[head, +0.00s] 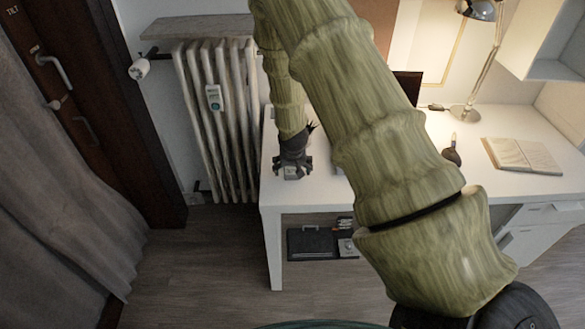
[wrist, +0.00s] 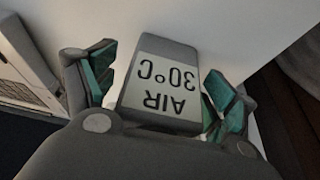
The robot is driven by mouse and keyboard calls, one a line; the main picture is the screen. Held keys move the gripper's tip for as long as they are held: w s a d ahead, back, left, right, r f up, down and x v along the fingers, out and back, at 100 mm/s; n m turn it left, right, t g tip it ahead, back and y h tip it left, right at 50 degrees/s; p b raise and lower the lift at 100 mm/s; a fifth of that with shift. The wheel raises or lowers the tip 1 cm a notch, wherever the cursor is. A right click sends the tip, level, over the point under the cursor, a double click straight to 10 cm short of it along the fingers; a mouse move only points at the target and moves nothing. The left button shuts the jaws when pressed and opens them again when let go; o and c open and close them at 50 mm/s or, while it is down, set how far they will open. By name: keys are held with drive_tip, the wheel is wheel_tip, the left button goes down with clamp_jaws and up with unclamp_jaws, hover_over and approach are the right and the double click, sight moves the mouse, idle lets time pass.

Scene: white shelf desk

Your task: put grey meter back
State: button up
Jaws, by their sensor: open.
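The grey meter (wrist: 164,82) shows a pale display reading "AIR 30°C", upside down in the wrist view. In the head view, the meter (head: 291,172) is small and partly hidden under my gripper, at the left end of the white desk. My gripper (head: 292,167) points down over it. In the wrist view, the open fingers of my gripper (wrist: 163,92) stand on either side of the meter, with their teal pads facing it. A small gap shows beside the left pad. The right pad is very near the meter, and I cannot tell if it touches.
The white desk (head: 315,193) has a lamp (head: 466,112), an open book (head: 522,155) and a small dark object with a light tip (head: 452,155) farther right. A radiator (head: 232,130) with a small white-and-teal device (head: 213,97) stands left of it. My arm hides the desk's middle.

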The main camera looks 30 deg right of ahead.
drive_tip(key=shift+r, duration=0.2)
drive_tip(key=b+v, duration=0.2)
drive_tip(key=v, duration=1)
drive_tip(key=shift+n+g+y, duration=0.4)
drive_tip(key=shift+n, duration=0.4)
drive_tip(key=s+a+f, duration=0.1)
drive_tip(key=s+f, duration=0.1)
drive_tip(key=f, duration=0.1)
drive_tip(key=s+a+f, duration=0.2)
drive_tip(key=f, duration=0.2)
drive_tip(key=s+a+f, duration=0.2)
drive_tip(key=f, duration=0.1)
drive_tip(key=shift+s+a+f, duration=0.1)
drive_tip(key=shift+s+f, duration=0.15)
drive_tip(key=shift+s, duration=0.05)
drive_tip(key=s+a+f+n+g, duration=0.1)
drive_tip(key=s+a+f, duration=0.3)
drive_tip(key=s, duration=0.6)
drive_tip(key=s+a+f+n+g+y, duration=0.1)
drive_tip(key=s+a+f, duration=0.4)
drive_tip(key=s, duration=0.5)
drive_tip(key=s+a+f+n+g, duration=0.1)
drive_tip(key=s+a+f, duration=0.3)
drive_tip(key=s+f, duration=0.4)
drive_tip(key=shift+s+a+n+y, duration=0.25)
drive_tip(key=shift+s+n, duration=0.45)
drive_tip(key=shift+s, duration=0.35)
